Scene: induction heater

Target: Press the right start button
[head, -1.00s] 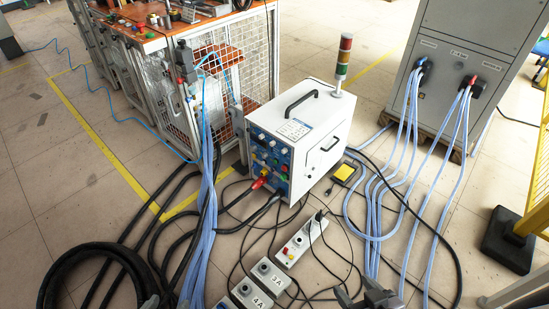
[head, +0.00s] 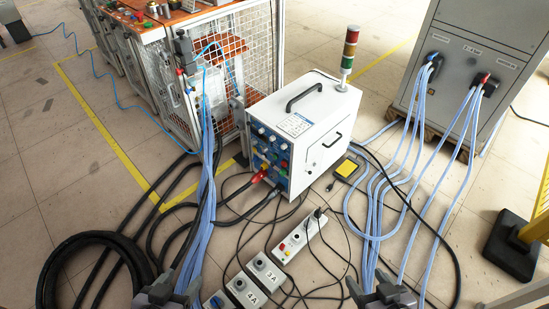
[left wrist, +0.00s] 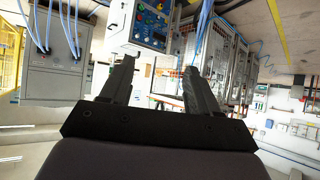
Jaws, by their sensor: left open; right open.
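A white heater cabinet (head: 318,125) stands on the floor at the centre. I cannot tell which is the right start button. The panel also shows in the left wrist view (left wrist: 152,24), ahead of my gripper. My left gripper (head: 168,290) is open and empty at the bottom edge, in front of the blue cables and well away from the panel. It also shows in the left wrist view (left wrist: 160,66). My right gripper (head: 381,292) is open and empty at the bottom right.
Blue cables (head: 200,215) hang left of the panel; more (head: 425,130) run down from a grey cabinet (head: 470,60). A black coil (head: 60,262), control boxes (head: 262,270) and loose wires lie on the floor. A signal tower (head: 350,50) stands at the cabinet's far corner.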

